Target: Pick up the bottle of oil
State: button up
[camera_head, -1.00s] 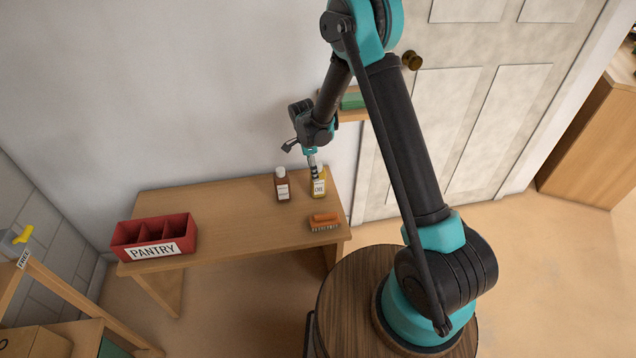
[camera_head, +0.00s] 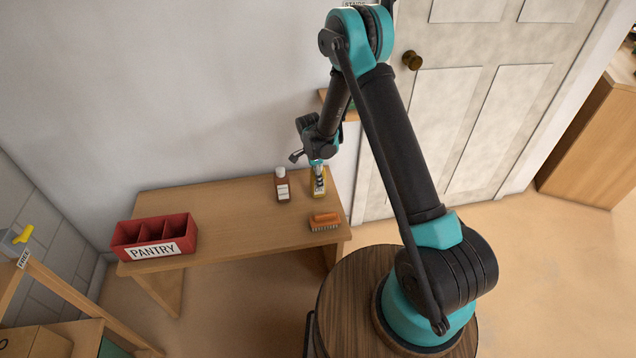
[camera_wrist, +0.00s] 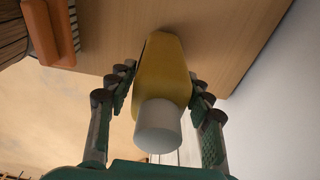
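The bottle of oil (camera_head: 319,187) is yellow with a white cap and stands on the wooden table (camera_head: 230,215) near its back right corner. My gripper (camera_head: 319,180) is over it, pointing down, and hides much of its upper part and label. In the wrist view the bottle (camera_wrist: 164,75) sits between the two fingers of my gripper (camera_wrist: 160,95), with its white cap toward the camera. The fingers are spread on either side of it. A small gap shows on the left, and the right finger is very close to the bottle.
A reddish-brown bottle with a white cap (camera_head: 282,186) stands just left of the oil. An orange brush (camera_head: 324,222) lies in front of it. A red PANTRY box (camera_head: 188,222) with compartments is at the table's left end. The table's middle is clear.

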grip_shut()
